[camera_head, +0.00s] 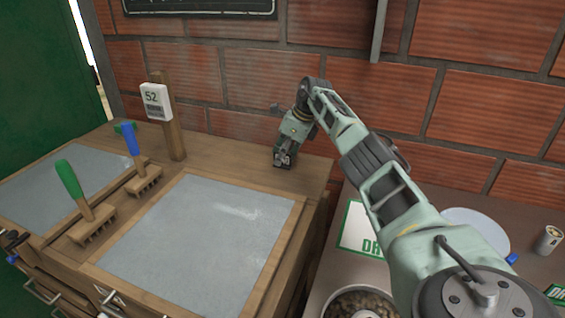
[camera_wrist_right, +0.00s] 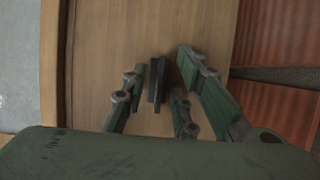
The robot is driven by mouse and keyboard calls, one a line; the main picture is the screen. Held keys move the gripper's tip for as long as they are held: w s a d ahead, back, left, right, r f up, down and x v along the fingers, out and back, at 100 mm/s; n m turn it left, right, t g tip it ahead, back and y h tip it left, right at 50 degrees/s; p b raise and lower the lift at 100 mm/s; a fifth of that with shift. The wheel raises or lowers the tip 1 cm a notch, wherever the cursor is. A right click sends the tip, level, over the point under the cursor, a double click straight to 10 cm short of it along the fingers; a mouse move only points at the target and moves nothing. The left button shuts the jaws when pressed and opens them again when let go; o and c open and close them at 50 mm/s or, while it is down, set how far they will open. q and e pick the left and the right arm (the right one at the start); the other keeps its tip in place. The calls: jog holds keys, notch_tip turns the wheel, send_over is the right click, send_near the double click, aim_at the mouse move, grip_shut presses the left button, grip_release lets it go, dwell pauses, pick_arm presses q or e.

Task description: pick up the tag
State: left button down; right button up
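My right gripper (camera_head: 284,157) is low over the bench's back right corner. In the wrist view its green fingers (camera_wrist_right: 160,98) are apart, on either side of the dark piece, with gaps showing. In the head view the gripper hides that piece. I do not make out my left gripper.
The brick wall (camera_head: 240,85) is close behind my right gripper. A lower table on the right holds a sign (camera_head: 357,232), a white plate (camera_head: 478,226) and a can (camera_head: 549,240).

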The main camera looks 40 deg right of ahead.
grip_shut()
jog(key=shift+r, duration=0.1)
